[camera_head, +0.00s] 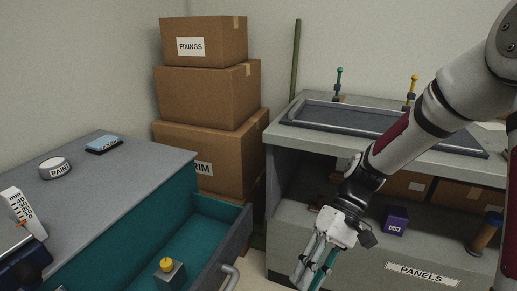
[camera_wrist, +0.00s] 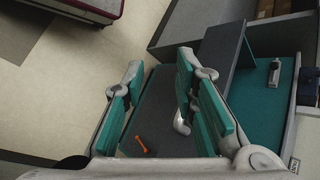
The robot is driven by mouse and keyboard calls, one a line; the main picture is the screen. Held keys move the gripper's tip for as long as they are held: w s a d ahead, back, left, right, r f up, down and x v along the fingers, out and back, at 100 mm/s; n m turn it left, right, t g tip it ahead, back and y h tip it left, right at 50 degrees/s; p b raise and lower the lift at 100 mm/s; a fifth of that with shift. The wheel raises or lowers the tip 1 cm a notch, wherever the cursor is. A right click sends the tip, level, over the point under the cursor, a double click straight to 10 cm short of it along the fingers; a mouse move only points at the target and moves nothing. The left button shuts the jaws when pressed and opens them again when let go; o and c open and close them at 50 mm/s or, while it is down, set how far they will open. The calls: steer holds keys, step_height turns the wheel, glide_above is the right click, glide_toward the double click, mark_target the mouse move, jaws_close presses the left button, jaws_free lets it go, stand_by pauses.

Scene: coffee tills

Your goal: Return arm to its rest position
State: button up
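My gripper (camera_head: 314,270) hangs fingers-down at the lower middle of the head view, right of the open drawer (camera_head: 240,235). In the wrist view its two teal-padded fingers (camera_wrist: 160,72) stand apart with nothing held between them. The arm reaches in from the upper right, in front of the grey shelf unit (camera_head: 285,150). The drawer is pulled out, with a teal inside and a pale handle (camera_head: 231,277). A grey block with a yellow knob (camera_head: 168,268) is in the drawer.
Stacked cardboard boxes (camera_head: 205,95) stand behind the drawer. A purple box (camera_head: 396,220) is on the lower shelf. An orange item (camera_wrist: 142,145) shows low in the wrist view.

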steer(key=s+d+r+m+t+h, duration=0.2)
steer(key=s+d+r+t+h, duration=0.15)
steer(key=s+r, duration=0.5)
steer(key=s+d+r+m+t+h, duration=0.25)
steer(key=s+d+r+t, duration=0.2)
steer(key=s+r, duration=0.4)
step_height(320, 180, up, 24)
steer(key=s+d+t+p, duration=0.1)
steer(key=t+p, duration=0.2)
steer(key=p, duration=2.1)
steer(key=shift+s+n+h, duration=0.3)
steer(key=shift+s+n, duration=0.05)
